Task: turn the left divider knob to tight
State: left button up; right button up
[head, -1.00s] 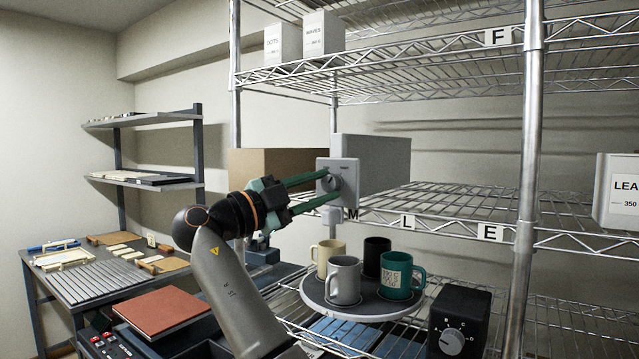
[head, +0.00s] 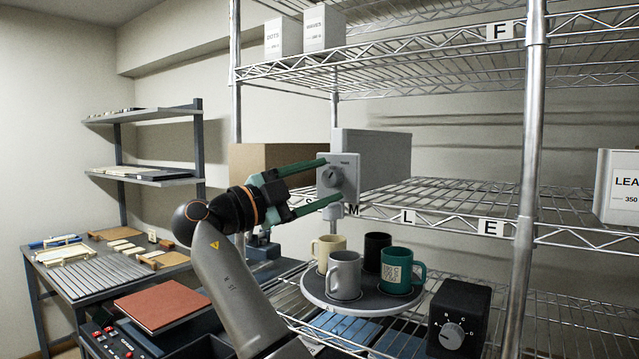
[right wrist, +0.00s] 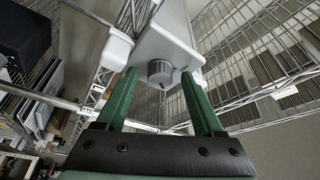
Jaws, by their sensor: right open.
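The divider knob (head: 332,178) is a small grey dial on the pale front plate of a grey box (head: 375,160) on the middle shelf. It also shows in the right wrist view (right wrist: 160,73). Tiny words stand above the knob, too small to read surely. My right gripper (head: 330,180) has green fingers, open, one on each side of the knob. In the right wrist view (right wrist: 158,75) there is a gap between each finger and the knob. My left gripper is out of view.
A round tray (head: 322,292) with several mugs stands below the box. A black box with a dial (head: 459,320) is to its right. A cardboard box (head: 275,162) sits behind my right arm.

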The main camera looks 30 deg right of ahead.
jog(key=a+f, duration=0.2)
jog(key=a, duration=1)
jog(key=shift+s+f, duration=0.15)
jog(key=shift+s, duration=0.15)
jog(key=shift+a, duration=0.15)
